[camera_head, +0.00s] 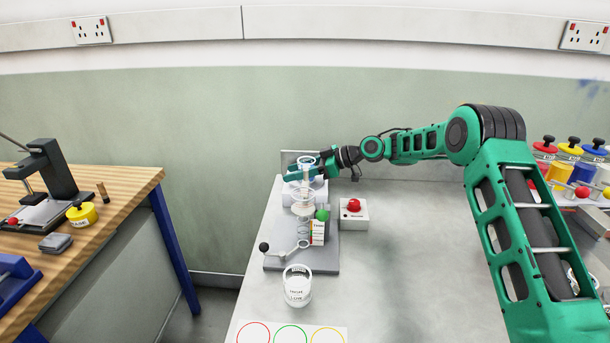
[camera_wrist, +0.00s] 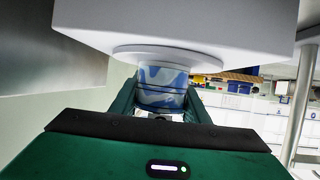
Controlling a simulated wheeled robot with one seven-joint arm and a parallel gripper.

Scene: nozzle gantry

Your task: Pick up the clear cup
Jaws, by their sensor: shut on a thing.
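The clear cup (camera_head: 306,161) is at the gantry in the head view, small and partly hidden by my gripper. In the wrist view the cup (camera_wrist: 163,88) looks bluish and see-through, between the two green fingers, close under a round white plate. My gripper (camera_head: 303,172) is shut on the cup, reaching in from the right. I cannot tell whether the cup's rim touches the plate above.
The gantry's grey base (camera_head: 290,262) carries a black-knobbed lever and a green ball. A box with a red button (camera_head: 353,206) stands to its right. A white labelled container (camera_head: 297,286) stands in front. Coloured rings (camera_head: 291,333) mark the near edge. The middle of the table is clear.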

